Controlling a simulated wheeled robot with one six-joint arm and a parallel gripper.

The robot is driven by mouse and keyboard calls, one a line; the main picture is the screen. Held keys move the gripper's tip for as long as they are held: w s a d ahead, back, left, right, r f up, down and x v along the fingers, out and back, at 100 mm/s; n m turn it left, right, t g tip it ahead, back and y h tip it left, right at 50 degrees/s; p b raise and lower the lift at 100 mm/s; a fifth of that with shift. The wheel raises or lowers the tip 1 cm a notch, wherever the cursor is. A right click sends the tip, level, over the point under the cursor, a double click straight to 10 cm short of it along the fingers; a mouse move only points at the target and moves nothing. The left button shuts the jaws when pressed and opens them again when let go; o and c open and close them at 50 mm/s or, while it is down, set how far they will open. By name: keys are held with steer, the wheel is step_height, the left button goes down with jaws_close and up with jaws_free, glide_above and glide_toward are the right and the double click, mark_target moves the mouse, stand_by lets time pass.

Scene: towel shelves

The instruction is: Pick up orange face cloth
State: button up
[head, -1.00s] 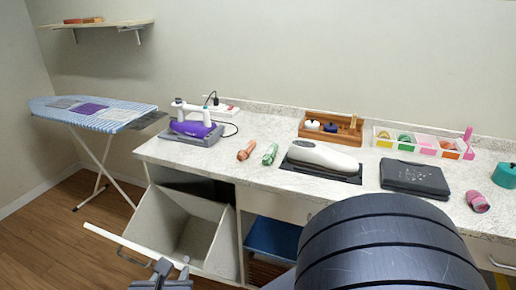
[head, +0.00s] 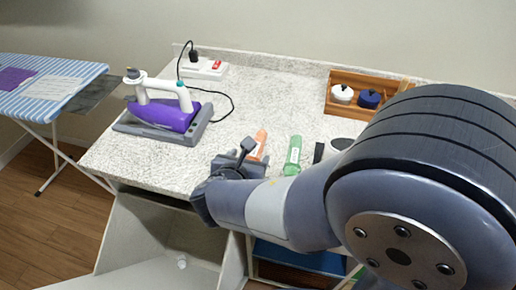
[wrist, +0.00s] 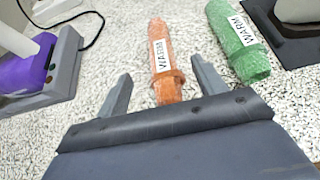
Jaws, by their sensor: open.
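The orange face cloth (wrist: 163,60) is rolled up, with a band and a white "WARM" label, and lies on the speckled counter. In the wrist view it lies between the open fingers of my gripper (wrist: 158,90), its near end close to the palm. I cannot tell how far above the counter the fingers are. In the head view the orange cloth (head: 260,144) shows just beyond my gripper (head: 240,155), partly hidden by it. A similar rolled green cloth (wrist: 238,42), also labelled "WARM", lies to its right and shows in the head view (head: 293,155).
A purple iron (head: 165,112) on a grey base stands left on the counter (head: 265,95). A power strip (head: 205,68) with a cord lies behind it. A wooden tray (head: 353,100) with small pots is at the back. An open bin (head: 165,245) is below the counter.

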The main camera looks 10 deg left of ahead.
mark_target(254, 155)
steer(key=shift+d+x, duration=0.15)
steer(key=shift+x, duration=1.15)
steer(key=shift+d+x, duration=0.1)
steer(key=shift+x, duration=1.2)
steer(key=shift+c, duration=0.5)
steer(key=c, duration=1)
